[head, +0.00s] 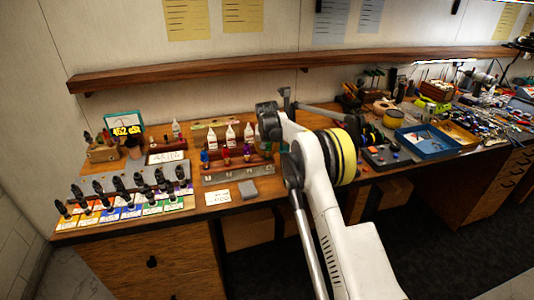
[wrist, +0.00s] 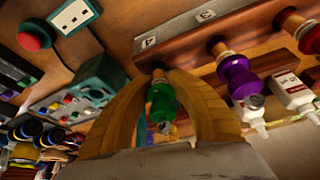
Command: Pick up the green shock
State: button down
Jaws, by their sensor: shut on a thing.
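The green shock (wrist: 162,103) is upside down in the wrist view, between the two yellow-brown fingers of my gripper (wrist: 166,90). The fingers are shut on it, one on each side. Its far end meets the wooden rack (wrist: 185,52) near the label 4; I cannot tell whether it is still seated there. A purple shock (wrist: 237,76) and a red shock (wrist: 296,24) stand in the rack beside it. In the head view the rack (head: 238,166) shows left of my arm, and my arm hides the green shock.
White bottles (head: 231,136) stand close behind the rack. A blue tray (head: 427,141) stands to the right. A shelf (head: 300,66) runs above.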

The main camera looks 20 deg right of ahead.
jog(key=shift+r, duration=0.1)
notch_tip(320, 180, up, 10)
jog(key=shift+f+p, duration=0.15)
jog(key=shift+p, duration=0.8)
notch_tip(320, 180, up, 8)
jog(key=p, duration=0.4)
jog(key=shift+p, duration=0.3)
